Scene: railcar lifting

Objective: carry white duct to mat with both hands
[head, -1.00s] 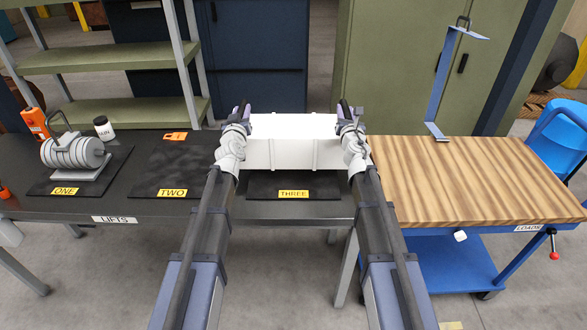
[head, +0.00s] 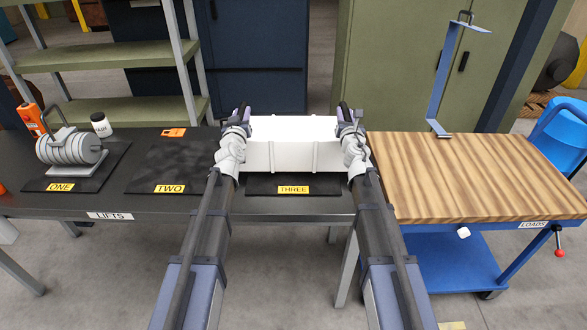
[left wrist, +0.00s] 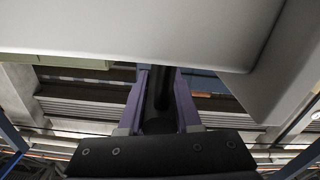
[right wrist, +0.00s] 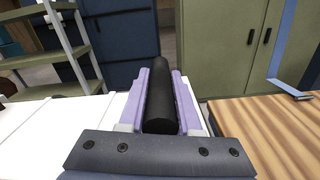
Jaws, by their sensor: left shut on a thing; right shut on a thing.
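The white duct (head: 292,155) is a long box held level between my two grippers, over the rear of the black mat marked THREE (head: 318,188). I cannot tell whether its underside touches the mat. My left gripper (head: 243,113) is shut on a dark bar handle at the duct's left end. That handle also shows between the purple fingers in the left wrist view (left wrist: 160,95). My right gripper (head: 346,113) is shut on the matching handle at the right end, clear in the right wrist view (right wrist: 160,90). The rear of the mat is hidden.
Left on the dark table are mat TWO (head: 172,165) with a small orange thing, and mat ONE (head: 110,160) with a grey cylindrical unit (head: 68,148). Right, a wood-topped blue cart (head: 470,180) carries a blue bracket (head: 442,85). The wooden top is mostly clear.

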